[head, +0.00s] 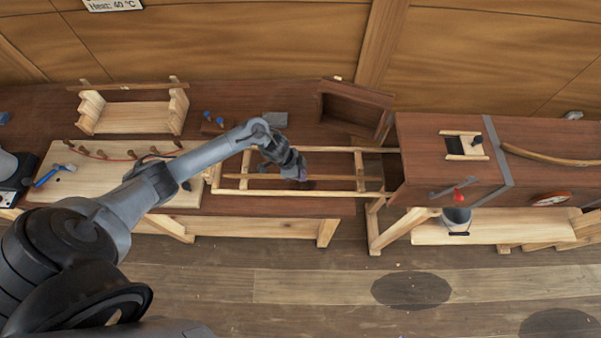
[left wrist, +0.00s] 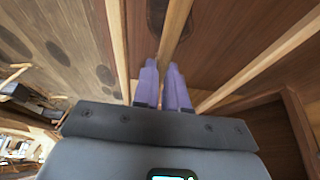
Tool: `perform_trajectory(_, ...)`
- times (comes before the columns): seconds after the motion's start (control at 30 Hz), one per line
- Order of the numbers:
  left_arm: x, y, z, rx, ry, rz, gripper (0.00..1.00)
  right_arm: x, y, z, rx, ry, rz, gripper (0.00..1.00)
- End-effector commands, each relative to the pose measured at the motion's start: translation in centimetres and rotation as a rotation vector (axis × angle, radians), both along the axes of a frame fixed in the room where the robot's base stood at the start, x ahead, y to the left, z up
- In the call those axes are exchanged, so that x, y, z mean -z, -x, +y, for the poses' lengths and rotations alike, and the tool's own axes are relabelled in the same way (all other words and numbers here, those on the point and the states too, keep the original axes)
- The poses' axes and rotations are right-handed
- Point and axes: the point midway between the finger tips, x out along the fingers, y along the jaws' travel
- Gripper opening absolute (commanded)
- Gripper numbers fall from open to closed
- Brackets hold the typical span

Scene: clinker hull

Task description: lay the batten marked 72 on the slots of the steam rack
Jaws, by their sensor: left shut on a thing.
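The steam rack (head: 320,193) is a pale wooden frame of two long rails with cross pieces, at the middle of the head view. Its rails (left wrist: 118,50) also show on both sides in the left wrist view. A thin pale batten (head: 335,178) runs lengthwise between the rails. My left gripper (head: 298,174) is over the middle of the rack and shut on the batten, which passes between its purple fingers (left wrist: 163,88) in the left wrist view. I cannot read a mark on the batten, nor tell whether it touches the slots. My right gripper is not in view.
The brown steam box (head: 440,180) stands at the rack's right end, with its open door (head: 350,108) behind the rack. A bench with a pale board (head: 110,190) and blue hammer (head: 50,175) is left. A wooden cradle (head: 135,117) stands behind it. A curved plank (head: 545,158) lies on the box.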

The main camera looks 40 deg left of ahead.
Motion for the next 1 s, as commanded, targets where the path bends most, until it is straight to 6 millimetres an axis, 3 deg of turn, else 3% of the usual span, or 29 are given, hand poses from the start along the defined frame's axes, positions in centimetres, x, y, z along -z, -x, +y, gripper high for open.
perform_trajectory(0.13, 0.0, 0.0, 0.0, 0.000, 0.000, 0.000, 0.00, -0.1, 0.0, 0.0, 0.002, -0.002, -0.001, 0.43)
perform_trajectory(0.17, 0.0, 0.0, 0.0, 0.000, 0.000, 0.000, 0.14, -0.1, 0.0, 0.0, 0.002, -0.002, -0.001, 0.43)
perform_trajectory(0.2, 0.0, 0.0, 0.0, 0.000, 0.000, 0.000, 0.20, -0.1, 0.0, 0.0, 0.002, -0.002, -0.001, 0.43)
perform_trajectory(0.37, 0.0, 0.0, 0.0, 0.000, 0.000, 0.000, 0.42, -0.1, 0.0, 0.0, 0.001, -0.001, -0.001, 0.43)
perform_trajectory(0.73, -0.4, 0.1, 0.2, 0.000, -0.001, 0.001, 0.42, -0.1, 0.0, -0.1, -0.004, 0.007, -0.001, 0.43)
perform_trajectory(1.0, -3.7, 1.0, 1.3, 0.002, -0.003, -0.003, 0.42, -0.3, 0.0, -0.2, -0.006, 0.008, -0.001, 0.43)
